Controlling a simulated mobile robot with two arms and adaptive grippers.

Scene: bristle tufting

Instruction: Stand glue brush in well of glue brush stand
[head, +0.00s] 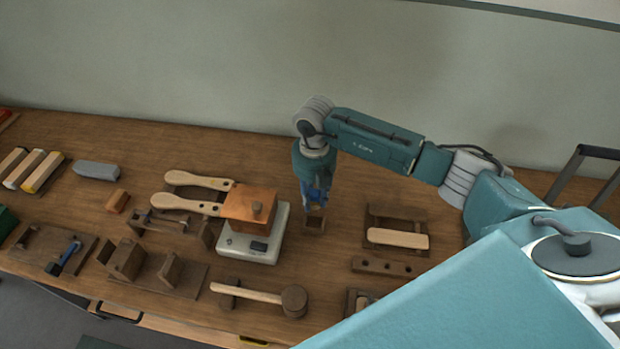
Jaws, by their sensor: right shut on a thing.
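My right gripper (315,205) points down at the middle of the table, just above a small square wooden block with a dark opening, which looks like the glue brush stand (315,228). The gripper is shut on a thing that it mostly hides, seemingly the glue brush. I cannot tell whether the brush's lower end is inside the well or just above it. My left gripper is not in view.
A white scale (250,246) with an orange-brown block (250,205) on it stands close left of the stand. A wooden mallet (293,300) lies in front. A wooden rack (398,239) is on the right. Several brushes and fixtures fill the left side; the table's back strip is clearer.

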